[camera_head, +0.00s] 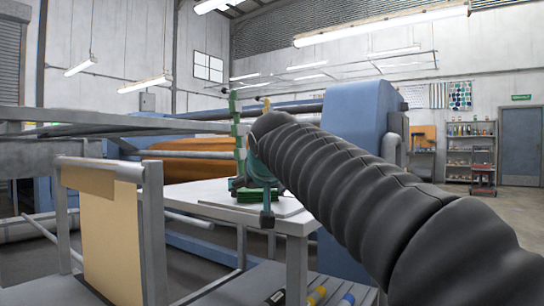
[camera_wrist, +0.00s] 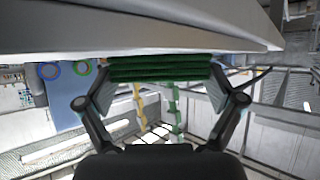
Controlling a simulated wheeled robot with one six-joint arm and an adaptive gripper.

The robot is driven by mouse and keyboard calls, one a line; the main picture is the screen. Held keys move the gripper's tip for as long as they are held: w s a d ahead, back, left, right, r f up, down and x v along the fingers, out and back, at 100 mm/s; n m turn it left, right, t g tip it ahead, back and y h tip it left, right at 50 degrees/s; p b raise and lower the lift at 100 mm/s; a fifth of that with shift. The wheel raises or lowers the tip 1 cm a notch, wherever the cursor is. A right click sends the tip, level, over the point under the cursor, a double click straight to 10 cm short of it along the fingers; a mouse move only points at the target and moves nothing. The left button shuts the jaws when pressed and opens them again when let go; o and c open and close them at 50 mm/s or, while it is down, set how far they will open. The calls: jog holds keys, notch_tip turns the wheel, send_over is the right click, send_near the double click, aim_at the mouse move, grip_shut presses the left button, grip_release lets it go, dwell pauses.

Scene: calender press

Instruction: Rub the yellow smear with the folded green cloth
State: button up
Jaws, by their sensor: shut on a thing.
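My gripper (camera_wrist: 160,76) is shut on the folded green cloth (camera_wrist: 150,69), which spans between its two fingers as a thick ribbed green pad. My black arm reaches in from the right and partly covers the gripper there. In the wrist view the cloth lies along the edge of a pale surface (camera_wrist: 130,30); I cannot tell whether it touches. I see no yellow smear in either view.
A green upright strip (camera_head: 239,135) stands just behind the cloth. A blue machine housing (camera_head: 360,115) stands behind my arm, with rollers (camera_head: 200,155) to its left. A grey frame with a tan panel (camera_head: 110,235) stands at the front left. Open floor shows at the far right.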

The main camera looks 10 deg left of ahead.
jog(key=shift+s+d+f, duration=0.1)
jog(key=shift+s+d, duration=0.15)
jog(key=shift+d, duration=0.6)
jog(key=r, duration=0.1)
jog(key=r+p, duration=0.2)
jog(key=shift+s+d+r, duration=0.15)
jog(key=shift+s+d, duration=0.1)
jog(key=shift+d, duration=0.15)
jog(key=shift+d+r+p, duration=0.15)
jog(key=shift+r+p, duration=0.55)
jog(key=shift+p, duration=0.05)
notch_tip(320, 180, up, 4)
jog(key=p, duration=0.3)
jog(key=shift+f, duration=0.2)
